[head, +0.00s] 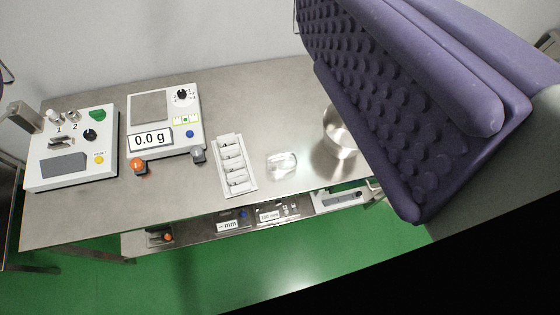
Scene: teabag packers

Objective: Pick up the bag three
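A white rack (221,176) with several slots in a row stands on the grey table, right of the scale. Small pale pieces sit in its slots; they may be bags, but they are too small to make out, and I cannot tell which is bag three. My gripper (415,120), purple with a studded pad, fills the upper right, close to the camera and apart from the rack. I cannot tell whether it is open or shut, and nothing shows held in it. It hides the table's right end.
A scale (165,109) reading 0.0 g and a white control box (98,165) stand left of the rack. A clear dish (282,163) and a metal bowl (340,140) stand to its right. A lower shelf (195,228) holds instruments. The green floor (240,275) in front is clear.

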